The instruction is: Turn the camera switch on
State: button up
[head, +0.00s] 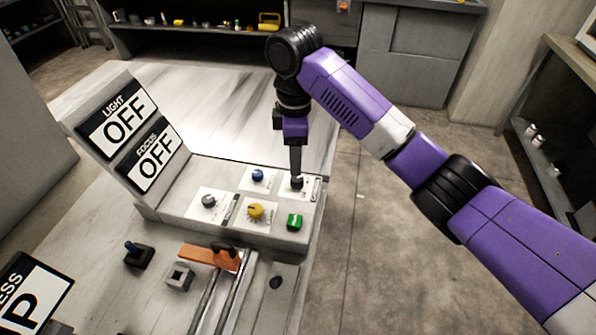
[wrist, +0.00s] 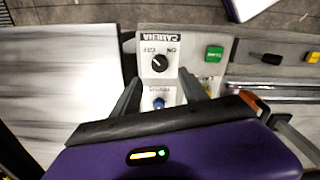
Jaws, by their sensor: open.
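The camera switch is a dark round knob (wrist: 159,62) on a white plate marked CAMERA, with ON and OFF labels upside down in the wrist view. Its pale mark seems to lean toward the OFF side. In the head view the knob (head: 297,184) is at the panel's back right, just under my gripper (head: 296,174), which partly covers it. In the wrist view my gripper (wrist: 160,92) is open and empty, its fingers spread either side of a blue knob (wrist: 158,102). The camera knob lies beyond the fingertips. I cannot tell if anything touches.
The panel (head: 170,212) also bears a blue knob (head: 257,175), a grey knob (head: 208,201), a yellow knob (head: 255,211) and a green button (head: 294,221). Signs behind read LIGHT OFF (head: 122,122) and FOCUS OFF (head: 153,160). An orange clamp (head: 205,257) and rails stand in front.

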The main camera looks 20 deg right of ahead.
aim_at(296, 178)
jog(key=shift+d+f+b, duration=0.1)
jog(key=shift+f+b, duration=0.3)
jog(key=shift+f, duration=3.5)
grip_shut()
